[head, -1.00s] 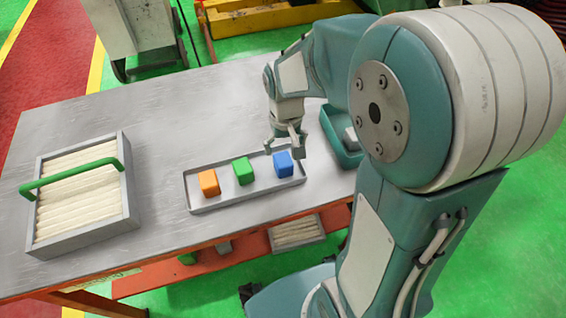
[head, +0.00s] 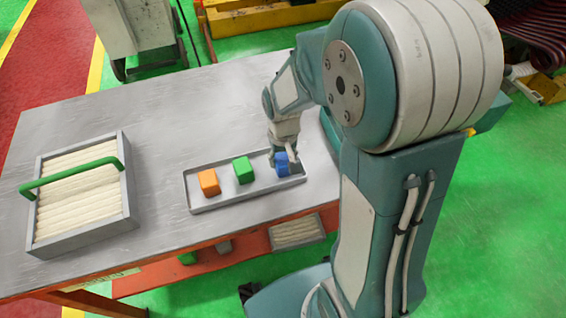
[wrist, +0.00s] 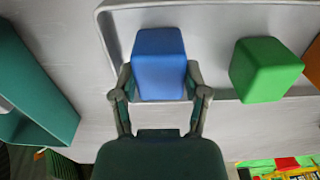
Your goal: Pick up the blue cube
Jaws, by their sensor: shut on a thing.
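The blue cube (head: 282,165) is at the right end of the grey tray (head: 212,207) on the table. It also shows in the wrist view (wrist: 159,62), between the two fingers. My gripper (head: 284,155) is shut on the blue cube, with a finger on each side of it. The cube looks to be still in the tray; whether its bottom touches the tray floor I cannot tell. My gripper hides part of the cube in the head view.
A green cube (head: 243,170) and an orange cube (head: 209,182) sit to the left in the same tray. A grey box with a green handle (head: 75,176) stands at the table's left. The table's middle is clear.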

